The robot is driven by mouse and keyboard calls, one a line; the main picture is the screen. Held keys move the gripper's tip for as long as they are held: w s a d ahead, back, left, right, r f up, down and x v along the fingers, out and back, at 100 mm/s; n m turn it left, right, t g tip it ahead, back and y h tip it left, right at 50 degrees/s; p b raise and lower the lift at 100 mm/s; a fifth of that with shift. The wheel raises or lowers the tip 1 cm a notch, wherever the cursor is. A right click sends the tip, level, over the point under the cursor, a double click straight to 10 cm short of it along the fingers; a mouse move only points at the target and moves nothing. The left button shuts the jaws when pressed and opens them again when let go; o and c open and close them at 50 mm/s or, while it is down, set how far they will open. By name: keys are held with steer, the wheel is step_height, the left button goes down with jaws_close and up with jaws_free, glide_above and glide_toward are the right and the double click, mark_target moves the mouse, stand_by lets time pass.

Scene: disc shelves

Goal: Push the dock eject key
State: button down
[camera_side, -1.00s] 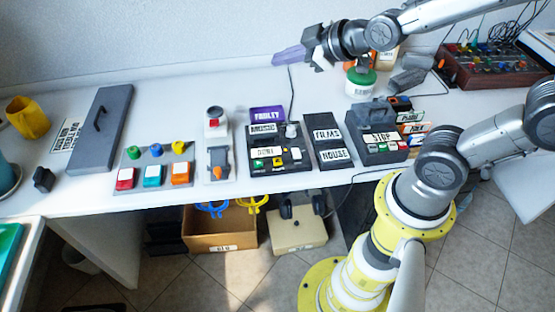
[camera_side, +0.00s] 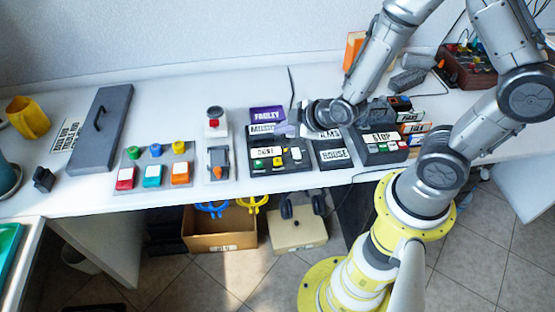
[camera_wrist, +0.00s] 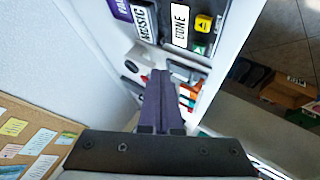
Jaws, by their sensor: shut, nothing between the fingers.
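The dock (camera_side: 262,171) is a black box with white label strips, one reading MUSIC and one apparently DONE, on the table's middle. It also shows at the top of the wrist view (camera_wrist: 218,40). Its front has a green key (camera_side: 257,164) and a yellow key (camera_side: 278,162). In the wrist view the yellow key (camera_wrist: 203,23) bears a dark triangle mark like an eject sign, and the green key (camera_wrist: 198,49) is beside it. My gripper (camera_side: 281,130) is shut and empty, with purple fingers over the dock's back right, apart from the keys. In the wrist view its fingertips (camera_wrist: 160,74) point toward the dock.
A black FILMS and HOUSE box (camera_side: 333,166) stands right of the dock, then a STOP box (camera_side: 384,156). A purple FAULTY plate (camera_side: 267,115) lies behind the dock. A grey lever unit (camera_side: 218,158) and a coloured button panel (camera_side: 152,165) stand left.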

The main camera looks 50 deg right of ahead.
mark_target(282, 162)
steer(key=shift+f, duration=4.4)
steer(key=shift+f, duration=0.4)
steer(key=shift+f, duration=0.45)
steer(key=shift+r, duration=0.9)
steer(key=shift+r, duration=2.5)
